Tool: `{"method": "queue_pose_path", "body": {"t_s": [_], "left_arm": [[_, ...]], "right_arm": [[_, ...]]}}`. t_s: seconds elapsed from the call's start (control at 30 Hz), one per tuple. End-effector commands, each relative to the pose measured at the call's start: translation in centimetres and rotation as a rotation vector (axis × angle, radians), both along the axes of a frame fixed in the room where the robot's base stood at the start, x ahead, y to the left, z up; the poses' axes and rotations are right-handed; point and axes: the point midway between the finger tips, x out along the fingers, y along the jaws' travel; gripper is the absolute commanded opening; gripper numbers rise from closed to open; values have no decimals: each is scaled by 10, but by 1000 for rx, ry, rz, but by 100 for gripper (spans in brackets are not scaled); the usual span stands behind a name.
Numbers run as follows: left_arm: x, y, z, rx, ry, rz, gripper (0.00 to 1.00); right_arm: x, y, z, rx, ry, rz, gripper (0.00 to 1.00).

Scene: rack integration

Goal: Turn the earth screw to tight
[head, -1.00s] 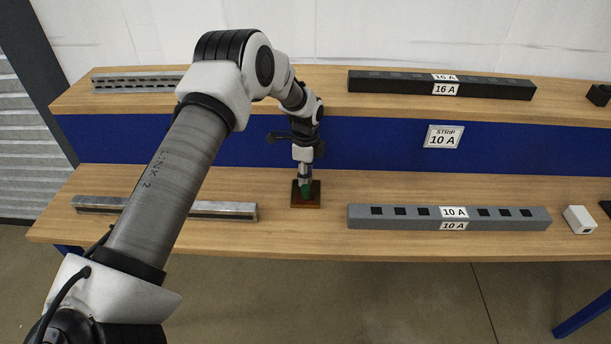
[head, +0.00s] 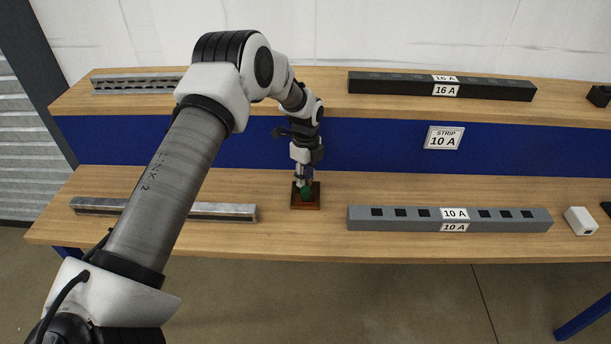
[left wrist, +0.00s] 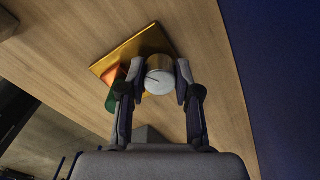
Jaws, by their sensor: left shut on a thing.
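The earth screw (left wrist: 159,72) is a round silvery knob with a dark line across its face, standing on a brass-coloured square plate (left wrist: 151,43). In the head view the plate (head: 314,203) lies on the lower shelf and looks brown. My left gripper (head: 304,184) points down over it. In the left wrist view my left gripper (left wrist: 157,80) has one finger on each side of the knob and is shut on it. A green mark (left wrist: 112,97) and an orange mark (left wrist: 114,74) show beside the left finger, partly hidden by it. My right gripper is out of view.
A grey 10 A strip (head: 390,218) lies right of the plate, with a white box (head: 580,220) beyond it. A metal rail (head: 225,212) lies to the left. A black 16 A strip (head: 390,84) and another rail (head: 130,83) are on the upper shelf.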

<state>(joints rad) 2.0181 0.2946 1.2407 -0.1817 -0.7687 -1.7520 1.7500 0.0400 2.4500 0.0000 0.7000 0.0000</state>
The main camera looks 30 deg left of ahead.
Motion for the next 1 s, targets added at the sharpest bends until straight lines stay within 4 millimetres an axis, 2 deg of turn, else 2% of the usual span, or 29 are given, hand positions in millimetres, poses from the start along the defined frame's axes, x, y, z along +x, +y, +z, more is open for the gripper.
{"method": "queue_pose_path", "body": {"t_s": [0.07,0.1,0.4,0.53,0.9,1.0], "left_arm": [[3,0,3,1,-9,1,0],[3,0,3,1,-9,1,43],[1,0,2,1,-3,1,43],[1,0,13,0,-3,1,43],[2,-1,100,2,-7,0,43],[2,-1,115,1,-5,0,43]], "right_arm": [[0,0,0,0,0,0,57],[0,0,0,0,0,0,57],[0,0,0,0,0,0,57],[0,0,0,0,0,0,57],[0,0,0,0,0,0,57],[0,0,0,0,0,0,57]]}}
